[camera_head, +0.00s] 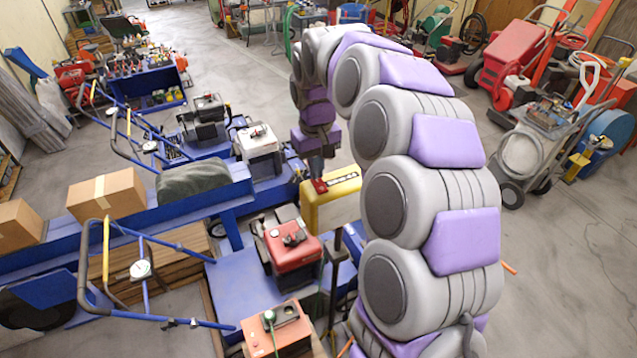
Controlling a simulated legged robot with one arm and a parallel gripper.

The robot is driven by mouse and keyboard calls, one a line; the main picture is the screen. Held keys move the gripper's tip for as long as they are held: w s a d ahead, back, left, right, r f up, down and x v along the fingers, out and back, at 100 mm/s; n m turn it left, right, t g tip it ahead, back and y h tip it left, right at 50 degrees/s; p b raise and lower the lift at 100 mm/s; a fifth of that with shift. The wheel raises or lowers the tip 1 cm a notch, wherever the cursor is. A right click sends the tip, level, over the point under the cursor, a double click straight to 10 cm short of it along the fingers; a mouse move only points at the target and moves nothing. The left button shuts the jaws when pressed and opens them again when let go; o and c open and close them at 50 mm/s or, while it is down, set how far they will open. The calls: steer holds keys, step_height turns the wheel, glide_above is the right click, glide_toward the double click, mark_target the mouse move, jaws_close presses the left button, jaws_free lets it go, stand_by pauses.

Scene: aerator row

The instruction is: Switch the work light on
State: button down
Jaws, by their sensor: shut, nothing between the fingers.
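A yellow box-shaped unit (330,212) with a dark strip along its top stands in the middle of the view, among the blue machines. I cannot tell for sure that it is the work light, and no lit lamp shows on it. My gripper (318,178) points down at the far end of my grey and purple arm, at the unit's upper left corner. It is shut and looks empty. A small red part (320,186) shows right at its tip; I cannot tell whether they touch.
Blue aerators with engines, such as the red engine (290,250), fill the left and front. Their handlebars (106,262) stick up. Cardboard boxes (106,194) lie at left. A grey pressure washer (520,150) stands at right. Open floor (250,75) lies behind.

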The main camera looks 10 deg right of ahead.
steer(key=shift+f, duration=0.6)
stand_by(0.3)
steer(key=shift+r, duration=0.15)
steer(key=shift+w+r, duration=0.1)
steer(key=shift+r, duration=0.5)
steer(key=shift+r+p, duration=1.15)
steer(key=shift+r, duration=1.65)
steer(key=s+f+b, duration=0.7)
steer(key=s+f, duration=0.2)
steer(key=s, duration=0.3)
steer(key=s+f+m+g+b, duration=0.1)
steer(key=s+f+b, duration=0.7)
steer(key=s, duration=0.5)
steer(key=s+f+m+b, duration=0.1)
steer(key=s+f+b, duration=0.6)
steer(key=s+f, duration=0.4)
steer(key=shift+s+f+g, duration=0.3)
steer(key=shift+s+g, duration=0.1)
steer(key=shift+s, duration=0.25)
